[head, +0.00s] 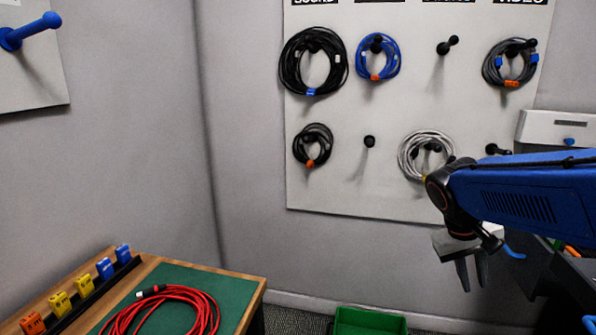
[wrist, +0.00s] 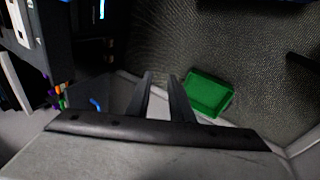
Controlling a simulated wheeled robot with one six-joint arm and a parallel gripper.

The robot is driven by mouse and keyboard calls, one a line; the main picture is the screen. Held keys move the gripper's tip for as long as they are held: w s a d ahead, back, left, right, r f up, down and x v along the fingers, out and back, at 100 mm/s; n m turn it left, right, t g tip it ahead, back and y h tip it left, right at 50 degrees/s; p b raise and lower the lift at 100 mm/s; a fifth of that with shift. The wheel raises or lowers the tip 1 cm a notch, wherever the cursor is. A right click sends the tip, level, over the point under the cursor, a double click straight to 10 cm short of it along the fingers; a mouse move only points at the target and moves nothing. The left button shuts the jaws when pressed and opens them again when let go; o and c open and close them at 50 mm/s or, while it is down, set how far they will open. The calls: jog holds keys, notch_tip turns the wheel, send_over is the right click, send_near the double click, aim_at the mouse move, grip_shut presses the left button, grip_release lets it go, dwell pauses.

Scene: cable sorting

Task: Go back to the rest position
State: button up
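My gripper (head: 472,275) hangs at the end of my blue arm at the right of the head view, fingers pointing down. It is in front of the wall below the white pegboard. In the wrist view my gripper (wrist: 162,80) shows two dark fingers with a narrow gap between them and nothing held. The floor and a green bin lie beyond the fingertips. My arm hides part of the board's lower right corner.
The white board (head: 380,200) carries several coiled cables on pegs. A wooden table with a green mat (head: 232,290) at lower left holds a red cable (head: 203,295) and coloured tags. A green bin (head: 372,320) stands on the floor; it also shows in the wrist view (wrist: 208,94).

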jog(key=s+a+f+t+y, duration=0.1)
jog(key=s+a+t+y, duration=0.1)
jog(key=s+a, duration=0.3)
jog(key=s+a+f+n+t+y, duration=0.1)
jog(key=s+a+f+t+y, duration=0.1)
jog(key=s+a, duration=0.3)
jog(key=shift+s+f+y, duration=0.2)
jog(key=shift+s+y, duration=0.2)
jog(key=shift+s, duration=1.4)
